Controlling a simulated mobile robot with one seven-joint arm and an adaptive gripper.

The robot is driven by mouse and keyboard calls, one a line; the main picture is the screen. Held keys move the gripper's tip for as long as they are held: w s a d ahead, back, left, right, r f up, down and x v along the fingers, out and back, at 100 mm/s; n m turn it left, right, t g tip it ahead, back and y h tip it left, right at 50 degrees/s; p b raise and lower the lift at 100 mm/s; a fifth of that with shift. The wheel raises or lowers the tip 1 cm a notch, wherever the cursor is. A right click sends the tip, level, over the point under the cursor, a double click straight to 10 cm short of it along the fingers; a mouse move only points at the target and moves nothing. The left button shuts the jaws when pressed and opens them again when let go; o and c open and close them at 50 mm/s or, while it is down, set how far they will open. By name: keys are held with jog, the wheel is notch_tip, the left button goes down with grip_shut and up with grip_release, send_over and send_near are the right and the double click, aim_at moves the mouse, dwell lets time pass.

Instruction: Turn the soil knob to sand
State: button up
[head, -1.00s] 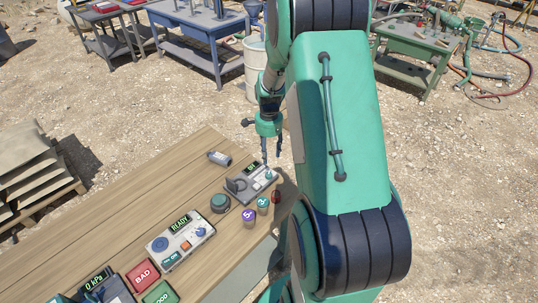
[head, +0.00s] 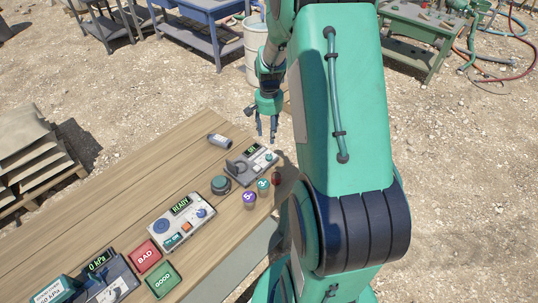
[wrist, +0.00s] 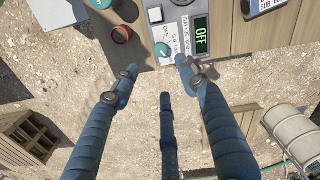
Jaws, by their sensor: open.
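The soil knob is a teal round knob (wrist: 162,50) on a grey box. Its printed labels are partly readable in the wrist view. The box's green display (wrist: 201,35) reads OFF. In the head view, the box (head: 243,169) stands near the far end of the wooden table, with the teal knob (head: 269,157) on its right side. My gripper (head: 266,136) is open and empty, above and just beyond the knob in the picture. In the wrist view my gripper's fingers (wrist: 157,70) are spread, with their tips below the knob in the picture, apart from it.
On the wooden table (head: 110,190) stand a dark round part (head: 220,185), purple (head: 249,199) and teal (head: 263,185) cups, a READY box (head: 182,222), and BAD (head: 145,255) and GOOD (head: 163,281) blocks. A red-rimmed cup (wrist: 121,35) sits near the knob.

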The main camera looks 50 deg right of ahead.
aim_at(269, 156)
jog(key=shift+r+n, duration=0.1)
jog(key=shift+n, duration=0.3)
notch_tip(269, 156, down, 14)
jog(key=shift+r+b, duration=0.1)
jog(key=shift+b, duration=0.65)
dwell(0.3)
